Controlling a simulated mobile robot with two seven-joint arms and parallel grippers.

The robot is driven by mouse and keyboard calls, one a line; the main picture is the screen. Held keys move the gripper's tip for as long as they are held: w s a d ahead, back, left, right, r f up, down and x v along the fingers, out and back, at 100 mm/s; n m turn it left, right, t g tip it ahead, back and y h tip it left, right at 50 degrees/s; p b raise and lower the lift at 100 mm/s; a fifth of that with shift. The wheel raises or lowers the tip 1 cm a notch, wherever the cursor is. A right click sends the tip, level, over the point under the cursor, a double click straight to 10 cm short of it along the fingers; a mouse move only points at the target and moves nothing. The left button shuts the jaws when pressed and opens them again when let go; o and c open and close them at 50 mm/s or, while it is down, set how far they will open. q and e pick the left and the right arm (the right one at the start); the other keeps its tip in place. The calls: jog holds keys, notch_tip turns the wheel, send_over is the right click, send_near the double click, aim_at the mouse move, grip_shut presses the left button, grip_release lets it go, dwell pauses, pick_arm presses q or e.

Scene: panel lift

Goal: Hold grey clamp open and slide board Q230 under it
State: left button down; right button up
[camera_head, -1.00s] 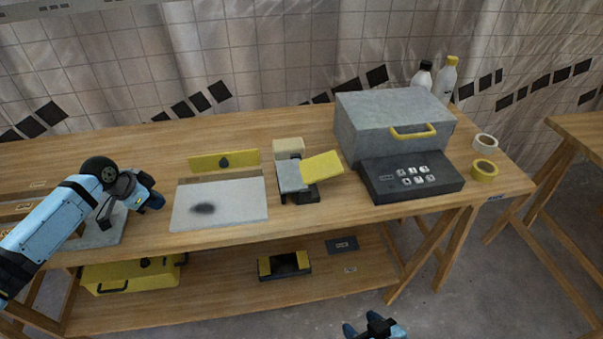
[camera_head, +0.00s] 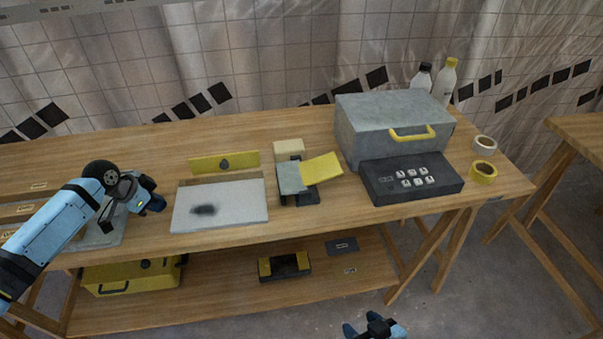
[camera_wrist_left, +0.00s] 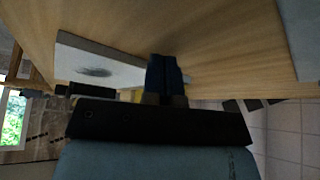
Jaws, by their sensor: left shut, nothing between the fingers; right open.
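A clamp with a grey plate (camera_head: 291,177), a yellow lever (camera_head: 322,167) and a dark base stands mid-table. A pale board with a dark smudge (camera_head: 235,205) lies flat to its left, apart from it; it also shows in the left wrist view (camera_wrist_left: 125,70). Another grey board (camera_head: 103,238) lies under my left arm, partly hidden by it. I cannot read Q230 on either board. My left gripper (camera_head: 156,203) is shut and empty, left of the smudged board; its fingers also show in the left wrist view (camera_wrist_left: 165,72). My right gripper (camera_head: 372,326) is open and empty, in front of the table.
A yellow block (camera_head: 224,162) stands behind the smudged board. A grey box with a yellow handle (camera_head: 395,122) and a dark button panel (camera_head: 385,190) stand right of the clamp. Tape rolls (camera_head: 484,172) and bottles (camera_head: 446,80) are further right. The lower shelf holds a yellow case (camera_head: 125,287).

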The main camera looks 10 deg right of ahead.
jog(key=shift+r, duration=0.15)
pick_arm(q)
notch_tip(320, 180, up, 5)
jog(key=p, duration=0.5)
jog(key=shift+r, duration=0.1)
pick_arm(e)
notch_tip(320, 180, up, 5)
jog(key=shift+f, duration=0.15)
jog(key=shift+c, duration=0.5)
